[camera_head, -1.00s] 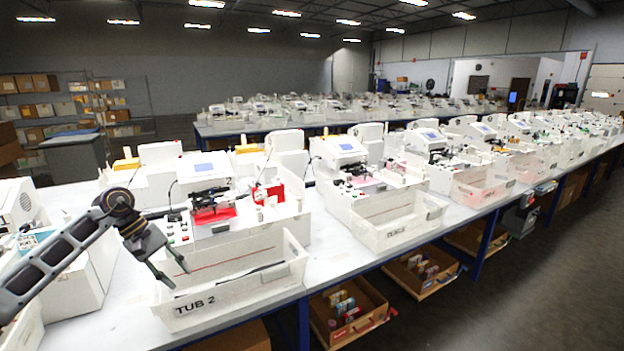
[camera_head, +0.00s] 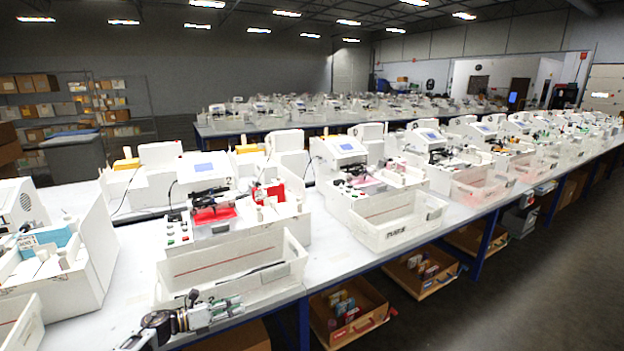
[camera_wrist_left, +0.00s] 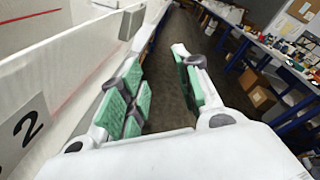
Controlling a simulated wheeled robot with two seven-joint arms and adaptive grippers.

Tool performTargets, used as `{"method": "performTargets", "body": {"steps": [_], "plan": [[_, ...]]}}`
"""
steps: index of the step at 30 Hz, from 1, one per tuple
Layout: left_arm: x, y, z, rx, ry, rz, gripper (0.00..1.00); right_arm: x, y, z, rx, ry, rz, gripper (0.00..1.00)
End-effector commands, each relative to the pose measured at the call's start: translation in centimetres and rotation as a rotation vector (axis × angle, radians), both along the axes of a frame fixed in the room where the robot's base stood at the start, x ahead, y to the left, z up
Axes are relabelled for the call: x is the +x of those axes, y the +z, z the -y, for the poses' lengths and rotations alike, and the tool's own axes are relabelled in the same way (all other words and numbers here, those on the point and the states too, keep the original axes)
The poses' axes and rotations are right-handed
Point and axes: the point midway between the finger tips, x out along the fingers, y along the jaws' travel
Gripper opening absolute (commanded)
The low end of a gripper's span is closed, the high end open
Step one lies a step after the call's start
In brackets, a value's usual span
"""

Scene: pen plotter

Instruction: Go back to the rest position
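My left gripper (camera_head: 236,306) is low in the head view, in front of the front wall of the white tub (camera_head: 285,277) marked TUB 2, pointing right. The gripper hides the tub's label there. In the left wrist view the green-padded fingers of the gripper (camera_wrist_left: 163,82) stand apart with only floor seen between them. The tub's wall with a black "2" (camera_wrist_left: 28,130) is on the left of that view, beside the fingers. I cannot tell whether they touch. My right gripper is not in view.
A machine with a screen (camera_head: 204,168) and a red bed stands behind the tub on the long white table (camera_head: 120,315). More machines and tubs (camera_head: 398,222) line the table to the right. A cardboard tray (camera_head: 350,312) sits on a shelf below. Open floor lies at the right.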

Motion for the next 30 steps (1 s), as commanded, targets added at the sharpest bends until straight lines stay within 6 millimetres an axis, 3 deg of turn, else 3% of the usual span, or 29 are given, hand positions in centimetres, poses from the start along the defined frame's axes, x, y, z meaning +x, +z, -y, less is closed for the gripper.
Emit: {"method": "performTargets", "body": {"steps": [1,8,14,23,30], "plan": [[-0.2,-2.1,-0.2,-0.061,0.061,-0.073,0.33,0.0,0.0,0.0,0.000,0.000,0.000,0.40],[-1.6,-11.2,-2.1,-0.334,0.358,-0.395,0.33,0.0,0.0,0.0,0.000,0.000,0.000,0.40],[-4.7,-19.1,-3.9,-0.534,0.596,-0.643,0.33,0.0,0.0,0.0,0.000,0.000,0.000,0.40],[-11.9,-30.0,-5.8,-0.778,0.922,-0.949,0.33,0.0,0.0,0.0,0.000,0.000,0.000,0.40],[-19.2,-37.5,-6.5,-0.940,1.171,-1.152,0.33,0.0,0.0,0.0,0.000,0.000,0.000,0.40]]}}
